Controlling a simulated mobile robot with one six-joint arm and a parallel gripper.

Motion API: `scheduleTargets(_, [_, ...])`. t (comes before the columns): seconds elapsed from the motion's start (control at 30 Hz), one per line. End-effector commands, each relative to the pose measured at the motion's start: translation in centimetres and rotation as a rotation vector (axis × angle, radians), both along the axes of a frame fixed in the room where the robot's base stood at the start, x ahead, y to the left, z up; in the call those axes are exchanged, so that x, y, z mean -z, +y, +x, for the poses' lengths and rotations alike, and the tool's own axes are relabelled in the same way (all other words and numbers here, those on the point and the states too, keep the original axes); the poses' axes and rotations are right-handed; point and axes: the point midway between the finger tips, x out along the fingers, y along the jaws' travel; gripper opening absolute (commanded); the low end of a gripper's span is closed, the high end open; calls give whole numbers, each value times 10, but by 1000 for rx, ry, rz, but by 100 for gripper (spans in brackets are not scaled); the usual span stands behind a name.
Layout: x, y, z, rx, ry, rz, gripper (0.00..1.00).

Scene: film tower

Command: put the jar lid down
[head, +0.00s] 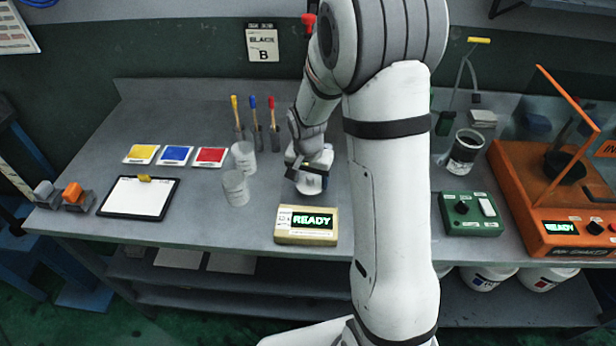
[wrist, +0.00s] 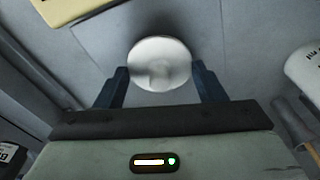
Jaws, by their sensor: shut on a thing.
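A round white jar lid (wrist: 160,62) lies between the two dark fingers of my gripper (wrist: 162,82) in the wrist view. The gripper is shut on it. In the head view, my gripper (head: 308,168) is low over the middle of the grey bench, behind the yellowish box with the READY display. A white piece with a dark mark (head: 311,185) shows just below the fingers there. My gripper partly covers it, and I cannot tell if it is the lid or a jar, or if it touches the bench.
Two pale cups (head: 236,187) (head: 243,157) stand left of my gripper. The READY box (head: 307,225) is in front of it, brushes (head: 255,115) behind. A clipboard (head: 139,197) lies at left; a green control box (head: 471,213) and an orange machine (head: 545,190) are at right.

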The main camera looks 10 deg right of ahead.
Motion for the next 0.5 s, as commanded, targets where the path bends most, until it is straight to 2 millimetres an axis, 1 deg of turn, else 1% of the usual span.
scheduleTargets(0.13, [0, 0, 0, 0, 0, 0, 41])
scheduleTargets(0.27, [4, 0, 0, -1, 0, 0, 41])
scheduleTargets(0.3, [2, 0, 0, -1, 0, 0, 67])
scheduleTargets(0.5, [2, 1, 0, -1, 0, 0, 83])
